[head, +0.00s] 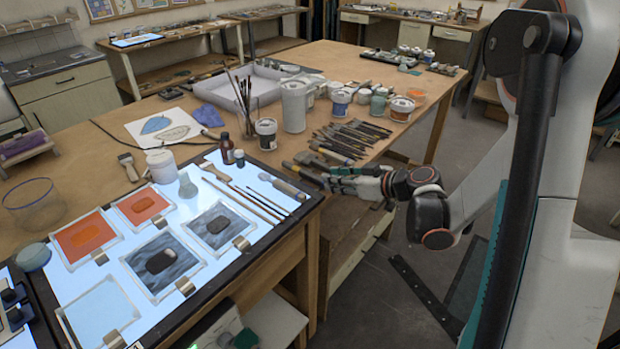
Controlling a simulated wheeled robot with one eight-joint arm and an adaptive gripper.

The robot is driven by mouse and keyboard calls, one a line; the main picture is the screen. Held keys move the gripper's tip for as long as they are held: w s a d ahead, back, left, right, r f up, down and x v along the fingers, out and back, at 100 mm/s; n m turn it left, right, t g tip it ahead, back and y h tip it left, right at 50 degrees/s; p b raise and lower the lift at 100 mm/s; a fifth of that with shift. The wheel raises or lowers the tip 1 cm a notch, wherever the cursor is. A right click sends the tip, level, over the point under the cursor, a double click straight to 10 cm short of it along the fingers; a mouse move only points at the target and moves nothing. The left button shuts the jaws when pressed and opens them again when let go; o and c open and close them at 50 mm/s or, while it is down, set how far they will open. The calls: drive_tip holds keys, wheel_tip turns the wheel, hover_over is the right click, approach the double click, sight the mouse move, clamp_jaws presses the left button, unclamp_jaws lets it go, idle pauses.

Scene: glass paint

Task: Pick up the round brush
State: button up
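Several brushes are in view, and I cannot tell for sure which is the round brush. Slim, long-handled brushes (252,203) lie on the lit panel (225,265). A wide flat brush (215,172) and a thick-handled brush (288,188) lie near them. A row of brushes and tools (350,138) lies on the wooden table, and more stand upright in a holder (243,98). My gripper (328,180) reaches in from the right, low at the table's near edge, beside dark-handled tools (306,172). Its fingers are small and overlap these tools, so their opening and any hold are unclear.
Framed glass panes (165,262) cover the lit panel's left half. A brown bottle (227,148), white jar (161,165), paint jars (266,133) and a tall white container (293,105) stand behind. A glass bowl (33,205) is at left.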

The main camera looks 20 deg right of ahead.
sight(312, 174)
drive_tip(key=x, duration=0.3)
drive_tip(key=shift+w+a+b, duration=0.1)
drive_tip(key=shift+w+b, duration=0.05)
drive_tip(key=shift+b, duration=0.15)
drive_tip(key=shift+r+b+x, duration=0.2)
drive_tip(key=shift+b+x, duration=0.3)
drive_tip(key=shift+x, duration=0.85)
drive_tip(key=shift+r+b+x, duration=0.15)
drive_tip(key=shift+b+x, duration=0.35)
drive_tip(key=shift+x, duration=0.85)
clamp_jaws()
